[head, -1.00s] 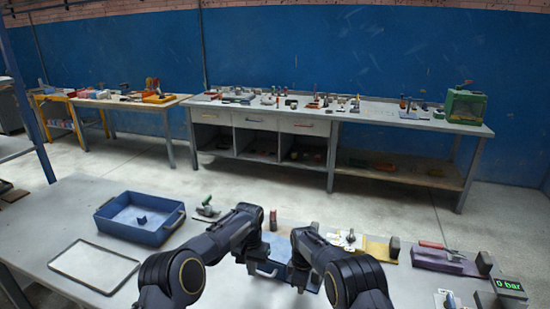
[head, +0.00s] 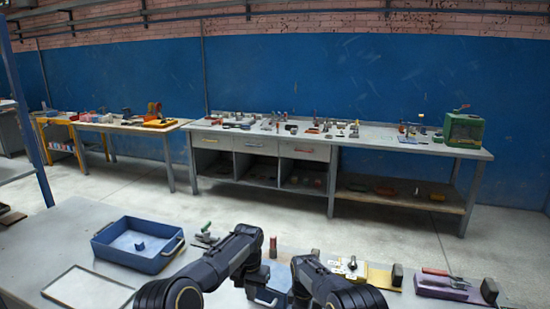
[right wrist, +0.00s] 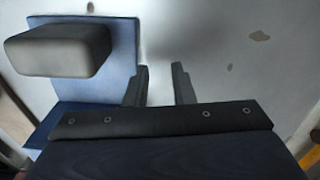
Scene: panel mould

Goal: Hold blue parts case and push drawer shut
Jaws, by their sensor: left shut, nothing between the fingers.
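The blue parts case (head: 281,275) lies on the near bench between my two arms, partly covered by them. A pale handle (head: 265,301) shows at its front; how far the drawer stands out cannot be told. My left gripper (head: 258,279) is shut and empty beside the case's left side; contact is unclear. My right gripper (head: 299,301) is at the case's right, mostly hidden by its arm. In the right wrist view its fingers (right wrist: 161,83) are apart with nothing between them. Blue surfaces (right wrist: 120,35) and a dark rounded block (right wrist: 62,50) lie left of them.
A blue bin (head: 167,263) and a pale tray (head: 76,291) stand on the bench at left. A green-handled clamp (head: 205,235) and a red-brown cylinder (head: 273,246) lie behind my arms. Yellow (head: 379,277) and purple (head: 449,288) fixtures stand at right.

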